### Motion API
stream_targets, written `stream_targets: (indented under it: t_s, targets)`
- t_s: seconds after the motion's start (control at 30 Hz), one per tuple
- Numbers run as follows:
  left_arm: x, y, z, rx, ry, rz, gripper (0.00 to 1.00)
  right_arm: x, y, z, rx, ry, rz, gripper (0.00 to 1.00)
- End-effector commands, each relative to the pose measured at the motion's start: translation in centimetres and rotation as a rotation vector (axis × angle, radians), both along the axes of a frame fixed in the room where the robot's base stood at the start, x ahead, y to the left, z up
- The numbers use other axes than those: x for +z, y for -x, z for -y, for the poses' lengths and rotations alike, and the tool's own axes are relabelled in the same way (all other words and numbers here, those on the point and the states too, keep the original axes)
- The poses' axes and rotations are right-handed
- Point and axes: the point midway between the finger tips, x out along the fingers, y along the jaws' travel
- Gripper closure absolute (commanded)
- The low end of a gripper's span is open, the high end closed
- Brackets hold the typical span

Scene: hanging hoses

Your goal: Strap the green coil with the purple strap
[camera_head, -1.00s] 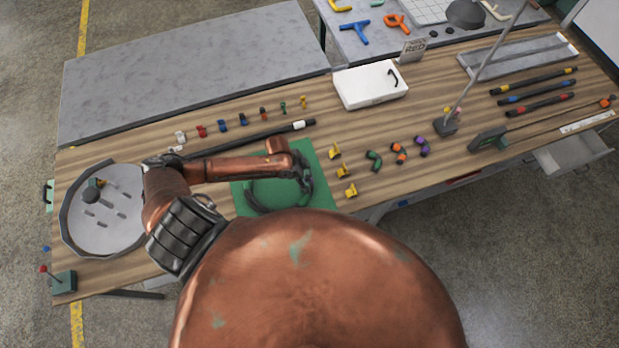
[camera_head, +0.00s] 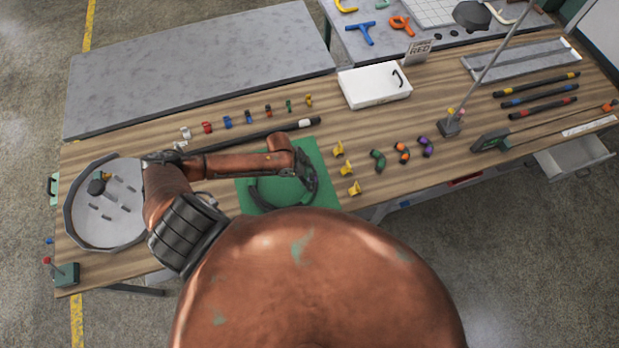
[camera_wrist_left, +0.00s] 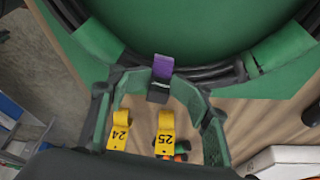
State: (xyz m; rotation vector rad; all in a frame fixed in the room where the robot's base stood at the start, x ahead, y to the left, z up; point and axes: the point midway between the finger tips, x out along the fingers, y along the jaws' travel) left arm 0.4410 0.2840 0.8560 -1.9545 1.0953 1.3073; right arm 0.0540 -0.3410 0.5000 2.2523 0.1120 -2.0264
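The green coil (camera_head: 262,196) is a ring of dark hose on a green mat (camera_head: 322,157). In the left wrist view, the coil (camera_wrist_left: 205,75) crosses the top, with green bands on it. The purple strap (camera_wrist_left: 163,67) lies across the coil, with a black part below it. My left gripper (camera_head: 308,184) is at the coil's right side. In the wrist view, its fingers (camera_wrist_left: 160,85) curve in and close at the strap. I cannot tell whether the strap goes fully round the hose. My right gripper is not in view.
Yellow numbered pieces (camera_head: 354,188) stand right of the mat. Green, orange and purple curved pieces (camera_head: 425,146) lie farther right. A white box (camera_head: 374,86) stands behind. A round grey tray (camera_head: 104,212) is at the left. A thin post (camera_head: 490,72) rises at the right.

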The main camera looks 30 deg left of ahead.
Motion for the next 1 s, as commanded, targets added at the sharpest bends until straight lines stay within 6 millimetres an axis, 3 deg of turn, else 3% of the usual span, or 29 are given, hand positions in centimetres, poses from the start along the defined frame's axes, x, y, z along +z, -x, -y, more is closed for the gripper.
stream_targets:
  t_s: [0.5,0.7,1.0]
  targets:
    - [8.8,2.1,-3.5,0.0,-0.007,0.0,0.63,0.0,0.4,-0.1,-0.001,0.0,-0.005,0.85]
    - [10.3,2.5,-3.9,0.002,-0.005,-0.001,0.63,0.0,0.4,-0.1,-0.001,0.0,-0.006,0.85]
    - [10.4,2.5,-4.0,0.002,-0.004,-0.002,0.63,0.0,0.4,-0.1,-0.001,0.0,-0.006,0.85]
